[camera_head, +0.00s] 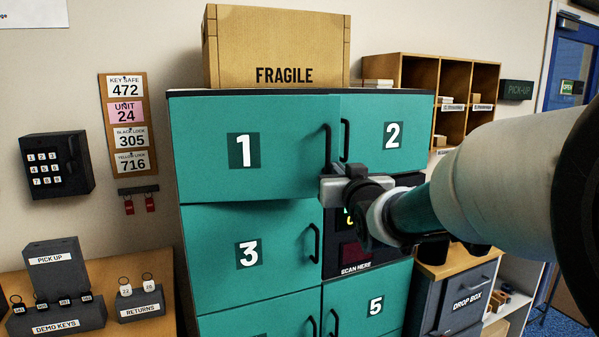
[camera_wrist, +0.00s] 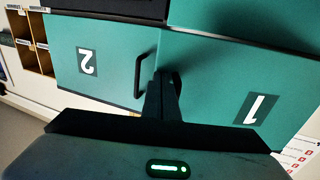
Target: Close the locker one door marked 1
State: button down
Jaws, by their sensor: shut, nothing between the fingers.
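The teal locker door marked 1 (camera_head: 215,160) is at the upper left of the locker block. It looks nearly flush, with a dark shadow along its bottom edge; I cannot tell if it is fully shut. Its black handle (camera_head: 326,148) is at its right edge. The door also shows at the right of the wrist view (camera_wrist: 225,85). My gripper (camera_head: 346,178) is shut and empty, at the lower right corner of door 1. In the wrist view its fingertips (camera_wrist: 163,82) are beside door 1's handle, which they partly hide. Contact cannot be told.
Door 2 (camera_head: 405,155) with its own handle is just right of door 1. Door 3 (camera_head: 215,270) is below, beside a dark scan panel (camera_head: 340,255) partly hidden by my arm. A FRAGILE carton (camera_head: 278,40) stands on top. A drop box (camera_head: 465,300) is at the right.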

jog(key=w+n+g+y+p, duration=0.1)
jog(key=w+n+y+p, duration=0.2)
jog(key=w, duration=0.7)
jog(key=shift+a+r+y+p, duration=0.15)
jog(key=shift+a+y+p, duration=0.3)
jog(key=shift+y, duration=0.65)
jog(key=shift+r, duration=0.1)
